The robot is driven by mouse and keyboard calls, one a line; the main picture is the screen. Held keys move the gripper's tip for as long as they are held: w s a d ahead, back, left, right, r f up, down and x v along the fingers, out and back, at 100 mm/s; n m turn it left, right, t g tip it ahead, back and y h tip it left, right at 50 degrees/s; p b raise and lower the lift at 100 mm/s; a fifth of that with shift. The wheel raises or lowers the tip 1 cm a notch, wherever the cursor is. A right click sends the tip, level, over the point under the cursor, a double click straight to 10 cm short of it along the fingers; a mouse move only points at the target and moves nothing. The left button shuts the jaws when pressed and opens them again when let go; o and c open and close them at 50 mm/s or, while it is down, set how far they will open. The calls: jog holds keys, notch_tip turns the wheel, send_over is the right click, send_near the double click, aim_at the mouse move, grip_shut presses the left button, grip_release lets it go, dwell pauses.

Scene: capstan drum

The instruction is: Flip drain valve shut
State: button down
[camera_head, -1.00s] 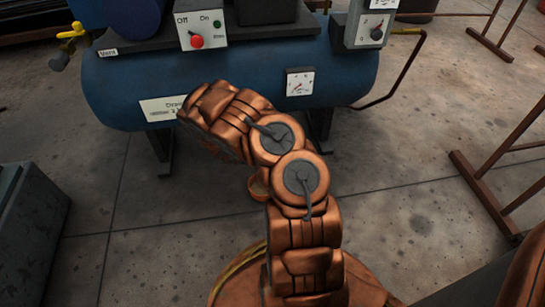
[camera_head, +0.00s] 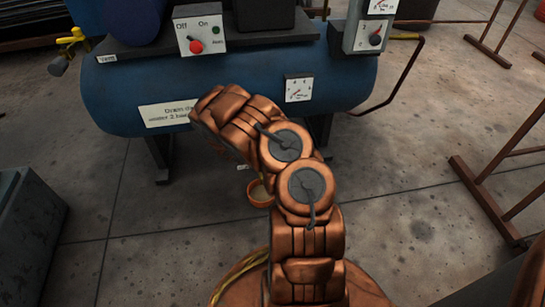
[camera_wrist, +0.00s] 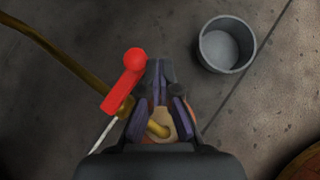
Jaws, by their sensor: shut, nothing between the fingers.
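The red lever with a round knob (camera_wrist: 130,75) shows in the wrist view, just left of my gripper's fingertips. My gripper (camera_wrist: 160,72) is shut and empty. Its fingers are right beside the lever; I cannot tell whether they touch it. A brass-coloured piece (camera_wrist: 158,130) shows between the finger bases, partly hidden. In the head view the blue tank (camera_head: 120,90) carries a white label beginning "Drain" (camera_head: 165,115), partly covered by my arm. The drain lever and my gripper are hidden from the head view by my arm.
A grey open container (camera_wrist: 228,45) stands on the floor to the right in the wrist view. A brown pipe (camera_wrist: 50,48) crosses the wrist view's upper left. A grey box (camera_head: 28,235) stands at left, a rusty frame (camera_head: 490,205) at right.

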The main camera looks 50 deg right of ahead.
dwell(0.4)
jog(key=s+a+r+p, duration=0.3)
jog(key=s+a+r, duration=0.4)
jog(key=shift+s+a+r, duration=0.15)
jog(key=shift+s+a, duration=0.2)
jog(key=shift+s, duration=0.05)
dwell(0.7)
